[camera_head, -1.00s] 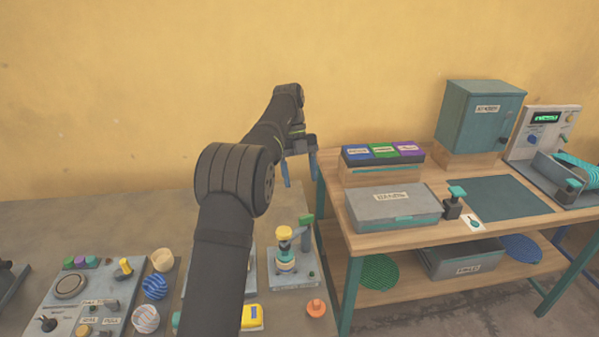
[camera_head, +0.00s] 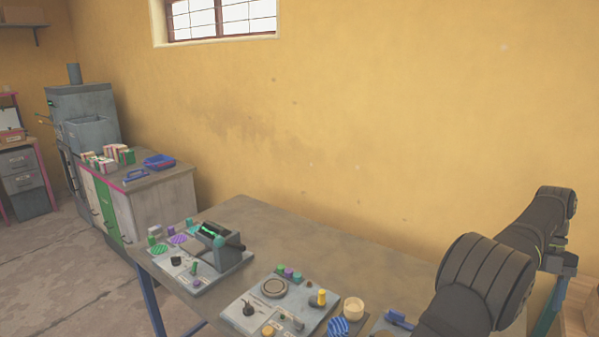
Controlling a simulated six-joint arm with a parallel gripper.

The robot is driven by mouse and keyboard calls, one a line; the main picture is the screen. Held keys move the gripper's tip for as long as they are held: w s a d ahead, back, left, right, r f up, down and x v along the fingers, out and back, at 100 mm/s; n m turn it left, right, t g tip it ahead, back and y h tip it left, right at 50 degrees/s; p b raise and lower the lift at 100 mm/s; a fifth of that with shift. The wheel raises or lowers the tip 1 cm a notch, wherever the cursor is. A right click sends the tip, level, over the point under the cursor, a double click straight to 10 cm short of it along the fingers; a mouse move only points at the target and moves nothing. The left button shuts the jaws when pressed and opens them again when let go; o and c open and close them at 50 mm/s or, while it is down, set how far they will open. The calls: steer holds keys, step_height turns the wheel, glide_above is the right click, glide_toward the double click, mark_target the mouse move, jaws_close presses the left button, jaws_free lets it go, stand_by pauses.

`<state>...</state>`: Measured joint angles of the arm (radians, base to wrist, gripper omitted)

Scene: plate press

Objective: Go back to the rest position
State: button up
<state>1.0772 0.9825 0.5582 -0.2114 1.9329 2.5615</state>
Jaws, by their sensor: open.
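My dark arm comes in at the lower right of the head view and reaches up and away. My gripper (camera_head: 555,260) is at its far end, near the right edge of the picture. It is open, and I see nothing held in it. The fingers are small and hard to make out against the teal frame behind them. The gripper is raised beyond the right end of the grey worktable (camera_head: 300,230), apart from the things on it.
A control panel (camera_head: 262,308), a slotted dark device (camera_head: 220,250), a cream cup (camera_head: 353,308) and a blue striped bowl (camera_head: 338,327) stand on the worktable. A cabinet (camera_head: 160,200) with a blue tray (camera_head: 160,161) is at the left. The worktable's back strip is clear.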

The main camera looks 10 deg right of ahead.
steer(key=x, duration=1.1)
steer(key=shift+f, duration=0.15)
